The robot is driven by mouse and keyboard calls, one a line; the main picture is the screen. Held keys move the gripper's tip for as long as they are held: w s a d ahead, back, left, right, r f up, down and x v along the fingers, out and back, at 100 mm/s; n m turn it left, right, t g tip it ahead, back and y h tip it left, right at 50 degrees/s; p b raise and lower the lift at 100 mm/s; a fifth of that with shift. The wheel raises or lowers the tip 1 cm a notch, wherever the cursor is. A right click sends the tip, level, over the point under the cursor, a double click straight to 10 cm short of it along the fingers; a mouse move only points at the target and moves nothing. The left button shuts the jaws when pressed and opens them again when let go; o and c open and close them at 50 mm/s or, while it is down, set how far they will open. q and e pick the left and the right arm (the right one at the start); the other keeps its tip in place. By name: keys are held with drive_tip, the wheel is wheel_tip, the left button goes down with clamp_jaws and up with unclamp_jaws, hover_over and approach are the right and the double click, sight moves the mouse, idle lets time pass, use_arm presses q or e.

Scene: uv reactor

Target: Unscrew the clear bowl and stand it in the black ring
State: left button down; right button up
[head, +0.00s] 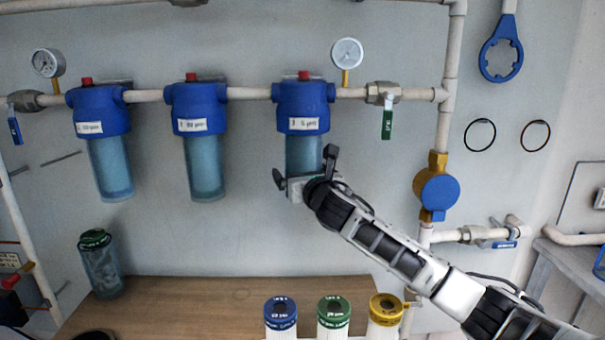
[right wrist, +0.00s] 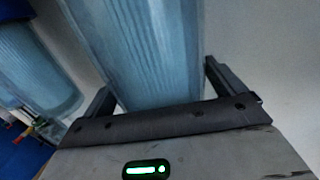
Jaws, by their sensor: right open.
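Three blue filter heads hang on the pipe, each with a clear bluish bowl below. The right-hand bowl (head: 303,152) is under the head labelled 3 (head: 303,105). My right gripper (head: 305,170) is open at this bowl's lower part; in the right wrist view its fingers (right wrist: 160,92) stand on either side of the bowl (right wrist: 150,45), with a gap visible at the right finger. The middle bowl (head: 204,165) and left bowl (head: 111,168) hang from their heads. A dark round rim (head: 94,335), possibly the black ring, is cut off at the bottom left. My left gripper is not in view.
A clear canister with a green top (head: 101,265) stands at the left of the wooden bench (head: 180,305). Three cartridges with blue (head: 281,312), green (head: 333,312) and yellow (head: 385,310) tops stand at the front. A blue wrench (head: 501,48) and two thin rings hang on the wall.

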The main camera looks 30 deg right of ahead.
drive_tip(key=c, duration=1.3)
drive_tip(key=shift+m+g+h, duration=0.4)
drive_tip(key=shift+m+h, duration=0.4)
drive_tip(key=shift+h, duration=0.4)
drive_tip(key=shift+s+d+m+g+h, duration=0.1)
drive_tip(key=shift+d+m+g+h, duration=0.1)
drive_tip(key=shift+m+g+h, duration=0.75)
drive_tip(key=shift+h, duration=0.55)
drive_tip(key=m+g+h, duration=0.1)
drive_tip(key=m+h, duration=0.1)
drive_tip(key=shift+r+m+g+h, duration=0.1)
drive_tip(key=shift+m+g+h, duration=0.15)
drive_tip(key=shift+g+h, duration=0.15)
drive_tip(key=shift+d+r+m+g+h, duration=0.1)
drive_tip(key=shift+r+m+g+h, duration=0.1)
drive_tip(key=shift+m+g+h, duration=0.15)
drive_tip(key=shift+d+f, duration=0.1)
drive_tip(key=shift+f, duration=0.1)
drive_tip(key=shift+f+b, duration=0.85)
drive_tip(key=shift+f, duration=1.6)
